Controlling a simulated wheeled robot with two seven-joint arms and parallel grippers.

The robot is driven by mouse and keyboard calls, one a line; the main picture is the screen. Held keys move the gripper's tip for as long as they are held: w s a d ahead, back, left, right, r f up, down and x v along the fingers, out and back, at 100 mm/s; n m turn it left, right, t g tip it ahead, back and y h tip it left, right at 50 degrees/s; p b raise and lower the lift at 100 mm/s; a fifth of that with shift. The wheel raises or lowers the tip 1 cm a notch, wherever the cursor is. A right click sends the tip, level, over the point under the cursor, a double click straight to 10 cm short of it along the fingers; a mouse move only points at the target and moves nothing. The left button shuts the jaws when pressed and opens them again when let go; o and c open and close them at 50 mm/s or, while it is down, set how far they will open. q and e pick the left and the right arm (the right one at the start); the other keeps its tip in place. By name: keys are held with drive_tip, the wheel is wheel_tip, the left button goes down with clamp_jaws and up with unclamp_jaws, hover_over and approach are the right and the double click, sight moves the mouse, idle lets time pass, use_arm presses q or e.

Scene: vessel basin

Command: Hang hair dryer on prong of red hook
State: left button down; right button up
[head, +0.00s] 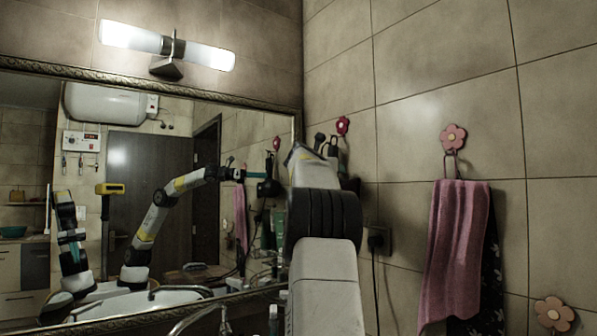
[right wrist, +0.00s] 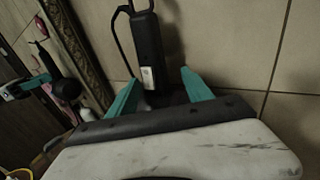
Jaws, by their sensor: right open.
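The red flower hook (head: 343,125) is on the tiled wall beside the mirror in the head view; its lower part is mostly hidden by dark shapes and my right arm. The black hair dryer (right wrist: 147,45) stands roughly upright close to the wall in the right wrist view, with a white label and a thin dark loop on its left. My right gripper (right wrist: 159,77) is open, its two teal fingers on either side of the dryer's lower end; contact cannot be told. In the head view my right wrist hides the fingers. I see my left arm only as a reflection.
A large framed mirror (head: 170,255) fills the left wall and reflects my arms. A pink towel (head: 455,245) hangs from a pink flower hook (head: 453,137) at right. A socket (head: 378,239) with a cable is below the dryer. Bottles stand near the basin.

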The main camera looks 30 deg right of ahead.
drive_tip(key=shift+s+a+r, duration=0.1)
drive_tip(key=shift+s+a, duration=0.1)
drive_tip(key=shift+a, duration=0.3)
drive_tip(key=s+a+f+m+g+y, duration=0.1)
drive_tip(key=s+a+f+m+y, duration=0.4)
drive_tip(key=s+a+f+m, duration=0.3)
drive_tip(key=s+a+f+m+g+y, duration=0.1)
drive_tip(key=s+a+f+m+y, duration=0.5)
drive_tip(key=s+a+f, duration=0.9)
drive_tip(key=s+a+f+m+g+y, duration=0.1)
drive_tip(key=s+a+f+m+y, duration=0.4)
drive_tip(key=a, duration=1.7)
drive_tip(key=s+f+m, duration=0.5)
drive_tip(key=s+f, duration=0.2)
drive_tip(key=f, duration=0.2)
drive_tip(key=shift+s+a+f+g, duration=0.2)
drive_tip(key=shift+a+f+g, duration=0.05)
drive_tip(key=shift+f+g, duration=0.15)
drive_tip(key=shift+r, duration=0.1)
